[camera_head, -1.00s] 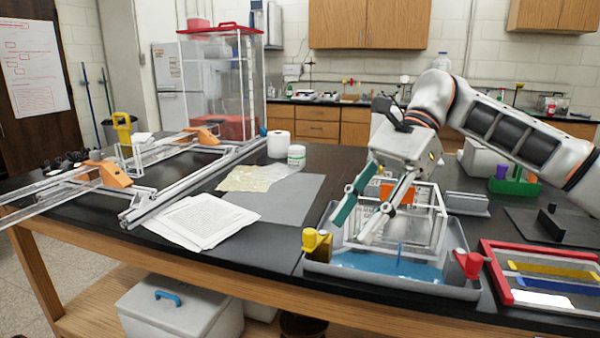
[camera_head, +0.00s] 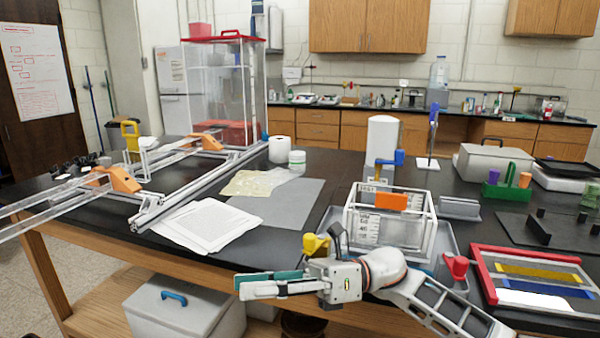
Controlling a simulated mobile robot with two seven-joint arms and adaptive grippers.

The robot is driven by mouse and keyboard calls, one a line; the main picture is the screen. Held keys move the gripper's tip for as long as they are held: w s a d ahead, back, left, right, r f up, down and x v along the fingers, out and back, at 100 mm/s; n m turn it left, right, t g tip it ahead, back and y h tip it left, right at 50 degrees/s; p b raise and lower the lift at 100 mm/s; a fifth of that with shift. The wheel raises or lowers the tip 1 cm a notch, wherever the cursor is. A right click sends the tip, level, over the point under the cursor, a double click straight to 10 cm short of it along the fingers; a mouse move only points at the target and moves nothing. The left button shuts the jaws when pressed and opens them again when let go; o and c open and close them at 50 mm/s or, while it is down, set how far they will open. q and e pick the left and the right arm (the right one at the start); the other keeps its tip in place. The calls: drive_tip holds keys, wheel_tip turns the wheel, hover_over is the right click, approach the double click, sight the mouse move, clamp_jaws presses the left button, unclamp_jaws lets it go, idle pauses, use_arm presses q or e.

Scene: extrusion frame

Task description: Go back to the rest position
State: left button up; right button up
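My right gripper (camera_head: 240,286) is low at the front edge of the black table, its fingers pointing left. The fingers lie parallel with a gap between them, and a teal pad shows on the far one. Nothing shows between them. The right arm comes in from the bottom right. My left gripper is out of view. A clear box (camera_head: 420,225) with an orange clip (camera_head: 391,201) stands in a grey tray (camera_head: 452,238), behind and right of the gripper. The arm hides the tray's front part.
A yellow clamp (camera_head: 314,246) and a red clamp (camera_head: 456,266) sit at the tray's sides. Papers (camera_head: 208,226) lie left of the tray. A red-framed panel (camera_head: 540,279) lies right. A lidded grey bin (camera_head: 185,310) is below the table edge.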

drive_tip(key=w+d+f+n+t+h+p, duration=0.1)
drive_tip(key=d+f+n+t+h, duration=0.2)
drive_tip(key=d+f+n+t, duration=0.65)
drive_tip(key=f+n+t+h+p, duration=0.1)
drive_tip(key=f+n+t+h, duration=0.4)
drive_tip(key=n, duration=0.9)
drive_tip(key=w+d+f+n+t+h+p, duration=0.1)
drive_tip(key=d+f+n+t+p, duration=0.1)
drive_tip(key=d+f+n+t, duration=0.6)
use_arm(q)
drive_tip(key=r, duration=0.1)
drive_tip(key=p, duration=0.1)
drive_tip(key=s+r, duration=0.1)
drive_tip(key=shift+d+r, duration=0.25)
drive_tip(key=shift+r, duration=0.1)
use_arm(e)
drive_tip(key=s+d+f+m+g+h, duration=0.3)
drive_tip(key=s+d+f, duration=0.2)
drive_tip(key=s+f, duration=0.3)
drive_tip(key=s+d+f+m+g+h, duration=0.3)
drive_tip(key=s+f, duration=0.6)
drive_tip(key=s, duration=0.3)
drive_tip(key=shift+d+f+m+h, duration=0.2)
drive_tip(key=shift+d+m+h, duration=0.45)
drive_tip(key=shift+d, duration=0.25)
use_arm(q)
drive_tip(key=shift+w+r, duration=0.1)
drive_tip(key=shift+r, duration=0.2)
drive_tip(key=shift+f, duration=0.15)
